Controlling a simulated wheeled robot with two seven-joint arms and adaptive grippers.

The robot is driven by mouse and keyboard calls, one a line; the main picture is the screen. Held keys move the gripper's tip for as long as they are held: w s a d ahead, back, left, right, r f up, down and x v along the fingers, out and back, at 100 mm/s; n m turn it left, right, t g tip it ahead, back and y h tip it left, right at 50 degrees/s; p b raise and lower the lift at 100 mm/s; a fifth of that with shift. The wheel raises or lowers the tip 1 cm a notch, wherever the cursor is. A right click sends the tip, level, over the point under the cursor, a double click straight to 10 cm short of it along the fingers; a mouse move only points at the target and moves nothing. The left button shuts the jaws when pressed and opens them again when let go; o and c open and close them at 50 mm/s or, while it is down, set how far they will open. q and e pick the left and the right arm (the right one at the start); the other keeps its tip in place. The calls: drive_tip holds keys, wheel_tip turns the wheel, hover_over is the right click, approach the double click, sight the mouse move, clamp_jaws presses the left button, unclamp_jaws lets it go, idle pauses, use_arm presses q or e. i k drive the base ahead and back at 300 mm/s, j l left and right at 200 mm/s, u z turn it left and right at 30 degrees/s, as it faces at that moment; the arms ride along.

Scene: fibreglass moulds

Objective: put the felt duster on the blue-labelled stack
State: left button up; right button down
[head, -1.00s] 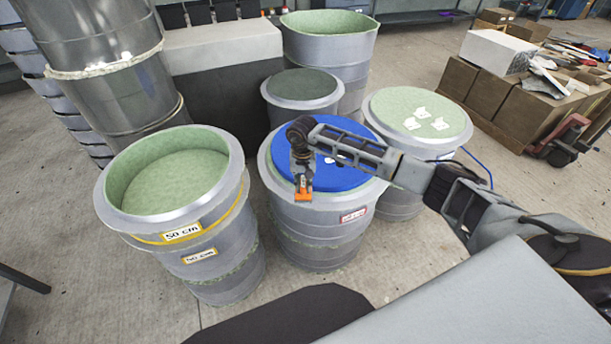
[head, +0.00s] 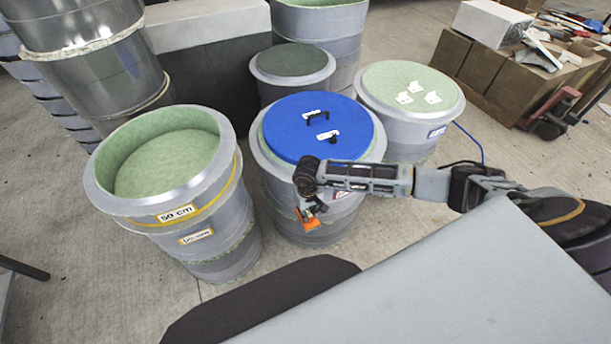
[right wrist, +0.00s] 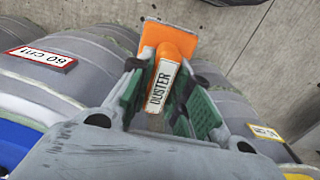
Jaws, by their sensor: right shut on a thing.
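The felt duster (head: 320,221) is orange, with a white label reading DUSTER in the right wrist view (right wrist: 170,38). My right gripper (head: 308,206) is shut on it, the fingers on either side of the label, and holds it in front of the middle stack. The blue-labelled stack (head: 410,131) stands behind and right of that, a grey drum shape with a blue-edged label (head: 437,131) on its side. Its pale green top (head: 385,90) carries several small white pieces. My left gripper is not in view.
The middle stack (head: 283,211) has a blue lid (head: 290,143) with black handles and a red-edged label (right wrist: 41,57). A yellow-labelled 50 cm stack (head: 226,236) with a hollow green top stands left. Brown boxes (head: 482,77) stand back right.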

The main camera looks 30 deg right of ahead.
sight(426, 79)
drive_tip(key=z, duration=2.95)
drive_tip(key=i, duration=1.7)
